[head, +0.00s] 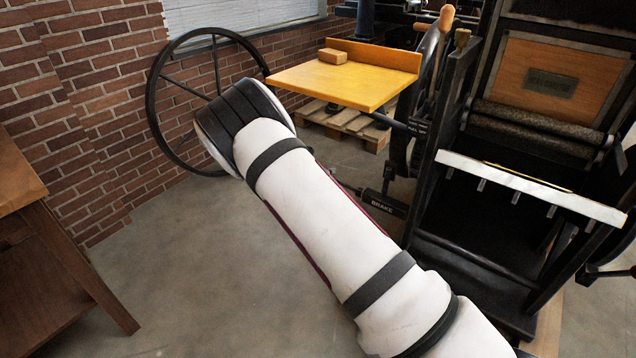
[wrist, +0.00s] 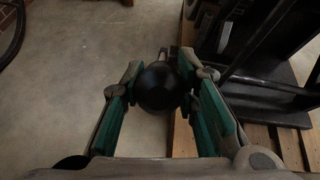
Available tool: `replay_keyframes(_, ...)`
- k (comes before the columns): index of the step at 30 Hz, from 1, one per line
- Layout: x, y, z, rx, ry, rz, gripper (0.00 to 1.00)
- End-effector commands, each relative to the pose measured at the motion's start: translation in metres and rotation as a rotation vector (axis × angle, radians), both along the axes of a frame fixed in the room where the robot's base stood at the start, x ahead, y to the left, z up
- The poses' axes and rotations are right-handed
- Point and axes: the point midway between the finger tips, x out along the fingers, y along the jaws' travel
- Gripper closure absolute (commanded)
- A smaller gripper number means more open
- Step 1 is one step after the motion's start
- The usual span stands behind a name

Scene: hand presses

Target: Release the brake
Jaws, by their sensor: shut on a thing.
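The brake shows in the head view as a dark bar labelled BRAKE (head: 382,206), low beside the press, partly behind my arm. In the wrist view, my gripper (wrist: 163,92) has its green-padded fingers on both sides of a round black knob (wrist: 158,86). The gripper is shut on this knob. A dark rod shows just beyond the knob. That the knob belongs to the brake lever is not clear from the pictures. My gripper is hidden behind my arm in the head view.
The black press (head: 470,240) stands at the right on a wooden base (wrist: 185,135). A yellow board (head: 345,82) carries a small wooden block (head: 333,56). A large dark wheel (head: 153,105) stands by the brick wall. A wooden table (head: 50,270) is at the left. Concrete floor (head: 220,270) is clear between.

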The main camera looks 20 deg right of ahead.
Motion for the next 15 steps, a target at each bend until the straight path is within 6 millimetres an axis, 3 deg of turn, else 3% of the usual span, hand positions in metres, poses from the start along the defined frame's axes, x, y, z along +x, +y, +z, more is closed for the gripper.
replay_keyframes(3, 0.007, -0.008, 0.014, 0.034, 0.017, 0.0, 1.0)
replay_keyframes(15, 0.015, -0.019, 0.024, 0.074, 0.05, 0.002, 1.0)
